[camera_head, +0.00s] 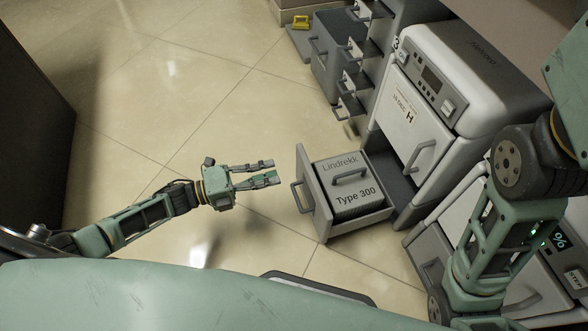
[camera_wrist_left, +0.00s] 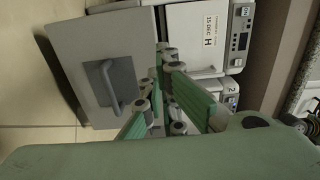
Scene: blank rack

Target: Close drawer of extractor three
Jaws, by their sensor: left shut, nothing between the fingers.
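The extractor marked 3 (camera_head: 455,75) is a white and grey unit on the right of the head view. Its lower drawer (camera_head: 308,195) is pulled out to the left, with a grey handle (camera_head: 299,197) on its front. A grey box (camera_head: 345,186) lettered "Lindrekk Type 300" lies inside. My left gripper (camera_head: 272,171) is shut and empty, a short way left of the drawer front, pointing at it and apart from it. In the left wrist view, the drawer front and its handle (camera_wrist_left: 112,86) lie beyond and left of my fingers (camera_wrist_left: 170,95). My right gripper is out of view.
Several smaller open drawers with handles (camera_head: 352,80) stand farther back along the rack. Another extractor (camera_head: 545,275) is at the lower right, partly behind my right arm. A dark cabinet (camera_head: 30,120) is at the left. Tiled floor between is clear.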

